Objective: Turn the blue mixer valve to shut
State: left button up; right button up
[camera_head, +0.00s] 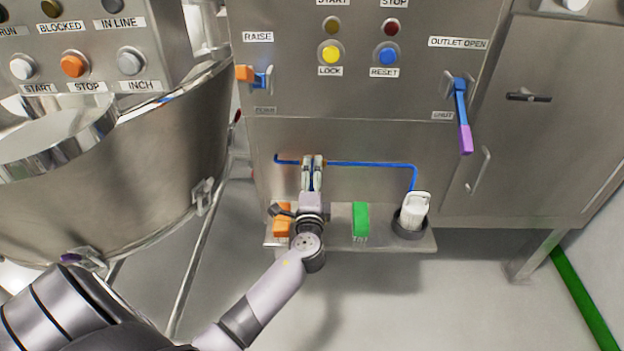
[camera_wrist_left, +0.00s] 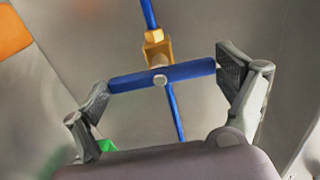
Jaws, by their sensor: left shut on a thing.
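The blue valve handle (camera_wrist_left: 190,74) is a flat bar on a brass body (camera_wrist_left: 155,50), set in a thin blue line. In the left wrist view the bar lies crosswise to the line, slightly tilted. My left gripper (camera_head: 313,160) reaches the valve from below, in front of the steel panel, and mostly hides it in the head view. In the left wrist view its two fingers (camera_wrist_left: 168,85) are at the two ends of the bar, shut on it. My right gripper is not in view.
A low shelf (camera_head: 340,242) below holds an orange block (camera_head: 281,220), a green block (camera_head: 360,218) and a white jug (camera_head: 414,208) in a dark holder. A blue lever (camera_head: 460,101) with a purple end hangs at right by OUTLET labels. A steel bowl (camera_head: 120,190) stands left.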

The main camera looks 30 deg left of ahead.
pick_arm(q)
jog(key=o, duration=0.9)
jog(key=shift+f, duration=0.1)
jog(key=shift+c, duration=0.2)
jog(key=v, duration=1.2)
